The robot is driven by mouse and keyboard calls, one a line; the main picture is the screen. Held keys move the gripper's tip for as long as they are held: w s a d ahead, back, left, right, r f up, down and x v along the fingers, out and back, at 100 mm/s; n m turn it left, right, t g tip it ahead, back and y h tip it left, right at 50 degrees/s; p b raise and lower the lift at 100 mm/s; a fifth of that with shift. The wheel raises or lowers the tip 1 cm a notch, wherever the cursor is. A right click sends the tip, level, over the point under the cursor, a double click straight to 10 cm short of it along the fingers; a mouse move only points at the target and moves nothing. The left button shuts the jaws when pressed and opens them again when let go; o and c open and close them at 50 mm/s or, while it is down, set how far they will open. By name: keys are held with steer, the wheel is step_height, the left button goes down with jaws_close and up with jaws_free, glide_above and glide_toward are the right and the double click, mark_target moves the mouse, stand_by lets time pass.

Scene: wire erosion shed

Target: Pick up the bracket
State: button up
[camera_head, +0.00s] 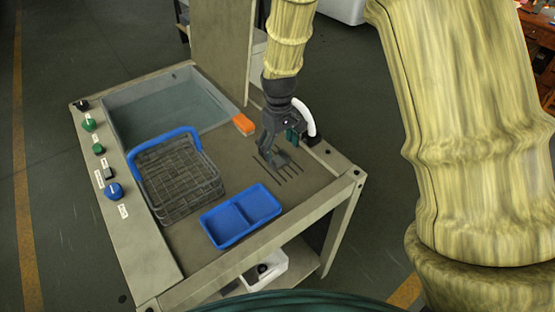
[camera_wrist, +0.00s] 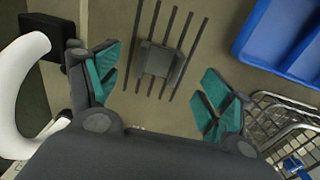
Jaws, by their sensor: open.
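The bracket (camera_wrist: 160,62) is a small grey angled piece. In the wrist view it rests over several parallel dark bars or slots, between and just beyond my fingertips. In the head view the bracket (camera_head: 281,159) is partly hidden beside my gripper (camera_head: 278,143), which points down over the right part of the bench. My gripper (camera_wrist: 158,92) has its two teal-padded fingers spread wide with nothing between the pads. The bracket looks apart from both fingers.
A blue two-compartment tray (camera_head: 241,236) and a wire basket (camera_head: 188,201) with a blue handle lie left of the bars. A water-filled tank (camera_head: 121,94), an orange block (camera_head: 243,124) and an upright panel (camera_head: 219,50) stand behind. A white curved hose (camera_wrist: 22,62) is close to my gripper.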

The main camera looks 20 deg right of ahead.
mark_target(279, 162)
steer(key=shift+f+p, duration=1)
steer(key=shift+f, duration=1.7)
steer(key=c, duration=1.6)
steer(key=shift+r, duration=0.1)
